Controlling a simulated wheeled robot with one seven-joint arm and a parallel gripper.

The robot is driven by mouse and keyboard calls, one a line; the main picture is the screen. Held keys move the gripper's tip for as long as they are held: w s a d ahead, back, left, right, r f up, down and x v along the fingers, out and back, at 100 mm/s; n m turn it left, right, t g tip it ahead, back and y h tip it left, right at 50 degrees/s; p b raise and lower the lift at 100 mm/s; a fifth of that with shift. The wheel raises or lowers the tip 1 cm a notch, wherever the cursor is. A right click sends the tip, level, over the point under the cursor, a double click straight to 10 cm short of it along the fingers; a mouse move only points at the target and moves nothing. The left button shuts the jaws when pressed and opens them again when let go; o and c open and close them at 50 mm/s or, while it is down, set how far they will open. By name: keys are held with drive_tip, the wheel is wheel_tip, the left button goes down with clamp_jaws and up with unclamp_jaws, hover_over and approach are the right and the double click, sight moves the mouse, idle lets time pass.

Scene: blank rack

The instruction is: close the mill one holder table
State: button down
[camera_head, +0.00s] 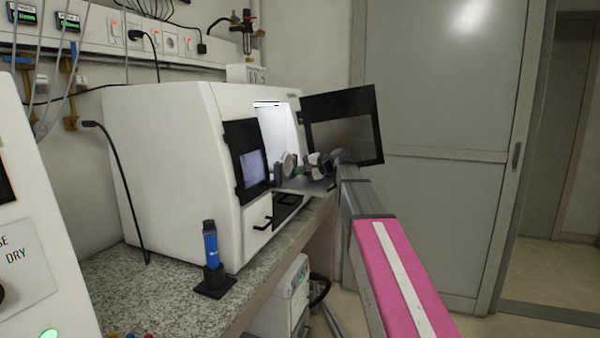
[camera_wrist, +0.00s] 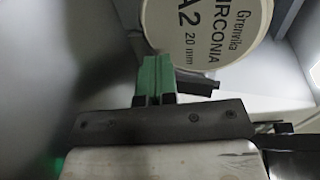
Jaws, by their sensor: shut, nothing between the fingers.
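The white mill (camera_head: 170,150) stands on the counter with its dark-framed door (camera_head: 343,122) swung open to the right. A grey plate (camera_head: 303,186), which looks like the holder table, juts out of the opening. A round white blank (camera_head: 288,164) stands upright at it. In the wrist view the blank (camera_wrist: 205,28) reads "Grenvika ZIRCONIA A2 20 mm". My gripper (camera_head: 318,162) is at the table, right of the blank. Its green fingers (camera_wrist: 154,75) are shut and empty, just below the blank's edge; I cannot tell whether they touch it. A dark lever-like part (camera_wrist: 198,86) lies beside the fingertips.
A blue bottle (camera_head: 210,245) stands in a dark holder on the granite counter (camera_head: 165,295), in front of the mill. Another white machine (camera_head: 35,220) fills the left edge. The open door is close behind my gripper. Open floor lies at the right.

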drive_tip(key=shift+a, duration=0.1)
drive_tip(key=w+a, duration=0.3)
drive_tip(key=a, duration=0.4)
drive_tip(key=w+a, duration=0.3)
drive_tip(key=a, duration=0.4)
drive_tip(key=w+a, duration=0.3)
drive_tip(key=a, duration=0.5)
drive_tip(key=shift+w, duration=0.35)
drive_tip(key=shift+a, duration=0.1)
